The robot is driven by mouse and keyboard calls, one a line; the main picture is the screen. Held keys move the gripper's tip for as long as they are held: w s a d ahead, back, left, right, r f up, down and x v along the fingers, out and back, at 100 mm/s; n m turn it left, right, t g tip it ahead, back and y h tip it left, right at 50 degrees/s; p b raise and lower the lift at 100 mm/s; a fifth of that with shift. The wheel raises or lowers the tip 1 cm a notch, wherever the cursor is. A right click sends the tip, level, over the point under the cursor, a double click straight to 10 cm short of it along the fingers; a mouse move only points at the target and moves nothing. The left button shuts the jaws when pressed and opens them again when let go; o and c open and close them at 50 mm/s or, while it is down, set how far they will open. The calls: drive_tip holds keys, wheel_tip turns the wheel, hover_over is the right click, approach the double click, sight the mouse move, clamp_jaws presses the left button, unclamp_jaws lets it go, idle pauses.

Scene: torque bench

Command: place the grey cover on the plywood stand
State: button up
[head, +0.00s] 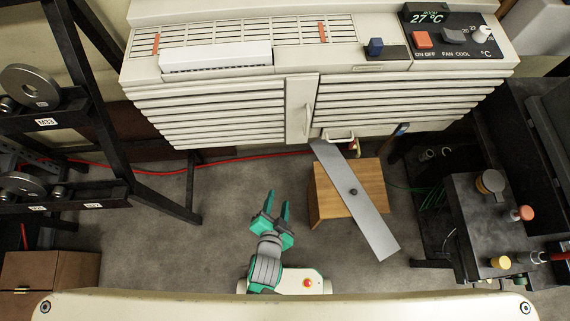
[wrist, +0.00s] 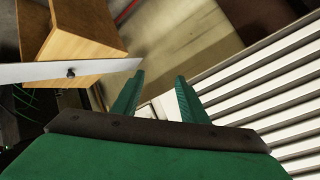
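The grey cover (head: 371,218) is a long flat plate with a small dark knob in its middle. It lies slantwise across the top of the plywood stand (head: 330,203), and both ends overhang. It appears to rest on the stand, though the contact is hidden. My gripper (head: 278,197) is open and empty, to the left of the stand and apart from the cover. In the wrist view, the open fingers (wrist: 160,80) have nothing between them. The cover (wrist: 35,72) and the stand (wrist: 90,28) show there at the upper left.
A large louvred cooling unit (head: 240,110) spans the back. A black rack (head: 75,100) with metal discs stands left, and a dark bench (head: 468,215) with knobs stands right. A red cable (head: 230,158) runs along the floor behind. Grey floor (head: 200,245) is clear around my gripper.

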drive_tip(key=s+d+r+n+t, duration=0.1)
drive_tip(key=s+r+n, duration=0.3)
drive_tip(key=r, duration=0.4)
drive_tip(key=s+d+r+n+t+y, duration=0.1)
drive_tip(key=s+r+n+t, duration=0.2)
drive_tip(key=r, duration=0.6)
drive_tip(key=s+n, duration=0.2)
drive_tip(key=s, duration=0.1)
drive_tip(key=shift+s+d+r+t, duration=0.2)
drive_tip(key=shift+s+r+t, duration=0.05)
drive_tip(key=shift+s+t, duration=0.05)
